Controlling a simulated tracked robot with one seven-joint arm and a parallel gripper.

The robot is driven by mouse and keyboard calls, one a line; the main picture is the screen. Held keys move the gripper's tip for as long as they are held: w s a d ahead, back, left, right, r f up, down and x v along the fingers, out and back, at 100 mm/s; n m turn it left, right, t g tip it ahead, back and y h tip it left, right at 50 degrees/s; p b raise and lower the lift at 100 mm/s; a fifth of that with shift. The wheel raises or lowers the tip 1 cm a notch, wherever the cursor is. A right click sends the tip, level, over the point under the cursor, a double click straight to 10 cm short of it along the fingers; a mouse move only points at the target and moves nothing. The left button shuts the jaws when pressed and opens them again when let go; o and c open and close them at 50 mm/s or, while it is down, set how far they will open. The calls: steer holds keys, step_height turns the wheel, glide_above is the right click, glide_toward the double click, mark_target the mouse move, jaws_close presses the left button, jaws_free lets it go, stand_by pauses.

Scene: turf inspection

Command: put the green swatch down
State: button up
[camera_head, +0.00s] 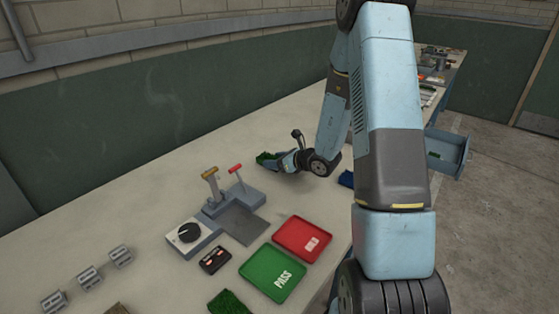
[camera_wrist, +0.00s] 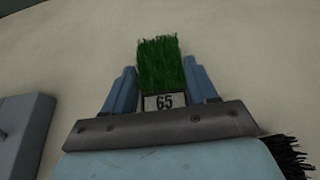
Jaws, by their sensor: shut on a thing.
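My gripper (camera_wrist: 160,90) is shut on the green swatch (camera_wrist: 160,62), a patch of green turf with a tag reading 65 at its near end. The swatch sits between the two blue fingers and points away from the wrist. In the head view my gripper (camera_head: 283,160) is over the bench behind the lever fixture, with the green swatch (camera_head: 267,157) at its tip. I cannot tell whether the swatch touches the bench.
The lever fixture (camera_head: 240,217) stands in front of my gripper. A green PASS tray (camera_head: 262,285) and a red tray (camera_head: 290,228) lie nearer. Another turf piece (camera_head: 228,302) is at the front edge.

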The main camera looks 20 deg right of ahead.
steer(key=shift+f, duration=0.1)
steer(key=o, duration=1.1)
